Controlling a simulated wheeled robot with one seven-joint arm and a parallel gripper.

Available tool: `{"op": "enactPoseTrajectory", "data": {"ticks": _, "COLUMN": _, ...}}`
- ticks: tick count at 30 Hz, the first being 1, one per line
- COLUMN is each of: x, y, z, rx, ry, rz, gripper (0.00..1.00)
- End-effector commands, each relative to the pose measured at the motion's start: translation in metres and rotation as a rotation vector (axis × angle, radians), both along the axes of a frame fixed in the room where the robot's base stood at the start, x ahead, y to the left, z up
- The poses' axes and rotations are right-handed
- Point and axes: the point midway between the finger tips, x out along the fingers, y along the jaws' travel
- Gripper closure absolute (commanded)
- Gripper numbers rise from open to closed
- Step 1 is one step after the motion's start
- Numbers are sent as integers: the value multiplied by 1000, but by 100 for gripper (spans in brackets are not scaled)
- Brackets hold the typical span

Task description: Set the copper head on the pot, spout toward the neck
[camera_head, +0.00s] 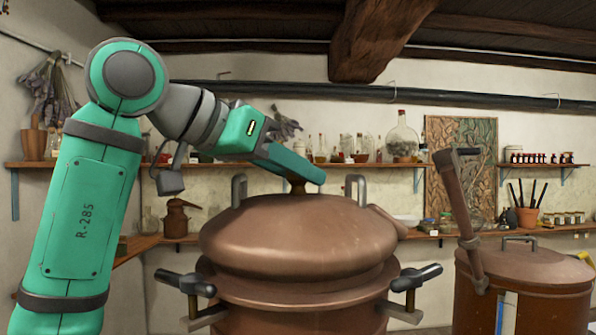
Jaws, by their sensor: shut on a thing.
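The copper head (300,240) is a wide brown dome with upright grey handles and a small knob on top. My gripper (297,184) is above it, shut on that knob; the fingertips are partly hidden. The copper pot (300,312) is directly below the head, with black-handled clamps on both sides. The head looks level and over the pot's rim, but I cannot tell whether it rests there or hangs just above. Its short spout (388,222) sticks out to the right, toward the copper neck (460,205), a tilted pipe. The spout's end and the neck look apart.
A copper vessel (525,280) with a lid handle stands at the right, beside the neck. Clamp handles (417,278) jut out from the pot. Wall shelves (385,164) with bottles and jars run behind. A dark pipe and ceiling beam (375,40) are above.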

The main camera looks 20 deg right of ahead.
Motion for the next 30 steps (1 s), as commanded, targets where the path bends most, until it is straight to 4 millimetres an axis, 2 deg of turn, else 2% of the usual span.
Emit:
{"op": "enactPoseTrajectory", "data": {"ticks": 3, "x": -1, "y": 0, "z": 1, "rx": -4, "ry": -3, "rz": 0, "gripper": 100}}
{"op": "enactPoseTrajectory", "data": {"ticks": 4, "x": -1, "y": 0, "z": 1, "rx": -4, "ry": -3, "rz": 0, "gripper": 66}}
{"op": "enactPoseTrajectory", "data": {"ticks": 6, "x": -1, "y": 0, "z": 1, "rx": -3, "ry": -2, "rz": 0, "gripper": 51}}
{"op": "enactPoseTrajectory", "data": {"ticks": 15, "x": 0, "y": 1, "z": -1, "rx": 2, "ry": 2, "rz": 0, "gripper": 51}}
{"op": "enactPoseTrajectory", "data": {"ticks": 19, "x": -3, "y": 8, "z": 3, "rx": 0, "ry": 1, "rz": 1, "gripper": 51}}
{"op": "enactPoseTrajectory", "data": {"ticks": 30, "x": -25, "y": 64, "z": 29, "rx": -2, "ry": -2, "rz": 0, "gripper": 51}}
